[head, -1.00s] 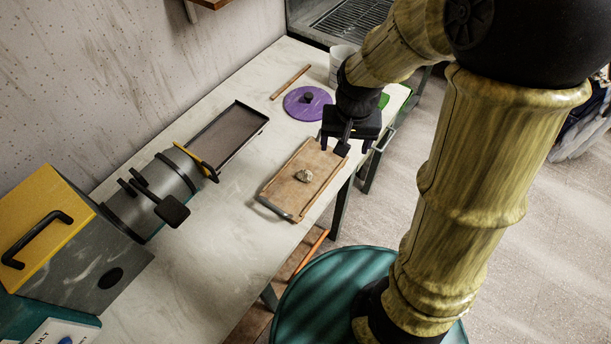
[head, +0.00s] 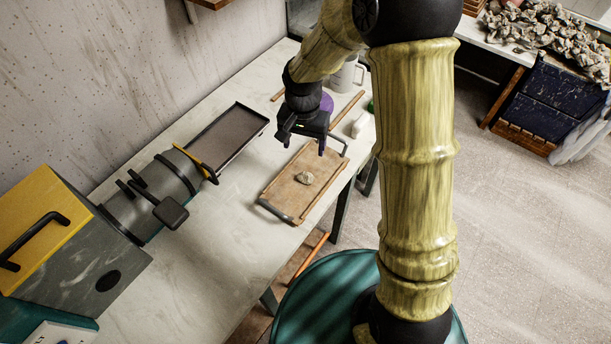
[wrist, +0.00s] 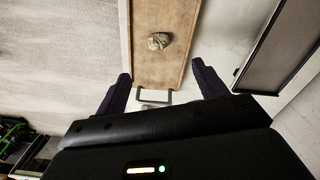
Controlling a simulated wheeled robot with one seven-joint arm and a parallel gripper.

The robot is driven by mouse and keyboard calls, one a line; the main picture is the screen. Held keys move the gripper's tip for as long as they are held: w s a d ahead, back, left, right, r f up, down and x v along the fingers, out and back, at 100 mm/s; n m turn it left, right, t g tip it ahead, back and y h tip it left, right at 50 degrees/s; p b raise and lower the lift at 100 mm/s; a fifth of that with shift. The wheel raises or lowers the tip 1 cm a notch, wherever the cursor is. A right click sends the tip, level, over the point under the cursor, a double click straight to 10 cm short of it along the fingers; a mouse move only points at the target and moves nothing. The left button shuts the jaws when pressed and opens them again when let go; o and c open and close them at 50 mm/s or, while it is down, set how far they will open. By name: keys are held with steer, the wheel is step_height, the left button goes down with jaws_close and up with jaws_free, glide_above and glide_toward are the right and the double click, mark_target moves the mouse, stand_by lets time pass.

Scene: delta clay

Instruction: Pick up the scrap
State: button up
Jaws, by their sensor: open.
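The scrap (head: 304,178) is a small grey-beige lump lying on a brown wooden tray (head: 283,190) with dark end handles, on the pale table. In the wrist view the scrap (wrist: 158,41) sits on the tray board, beyond my fingertips and roughly midway between their lines. My gripper (head: 304,145) is open and empty, above the table near the tray's far end, up and behind the scrap in the head view. Both fingers (wrist: 161,82) show apart in the wrist view, with a tray handle between them. Nothing hides the scrap.
A dark shallow tray (head: 225,138) lies left of the wooden tray. A grey cylinder machine (head: 150,195) and a yellow-lidded box (head: 40,225) stand further left.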

glide_above(305, 173)
step_height(305, 173, down, 9)
steer(key=shift+a+r+p, duration=0.15)
steer(key=shift+r+p, duration=0.05)
steer(key=shift+p, duration=0.2)
steer(key=shift+d+f+p, duration=0.2)
steer(key=shift+f+p, duration=0.45)
steer(key=shift+f, duration=1.95)
steer(key=c, duration=1.1)
steer(key=shift+r, duration=0.1)
step_height(305, 173, up, 10)
steer(key=shift+f+b, duration=0.1)
steer(key=shift+b, duration=0.5)
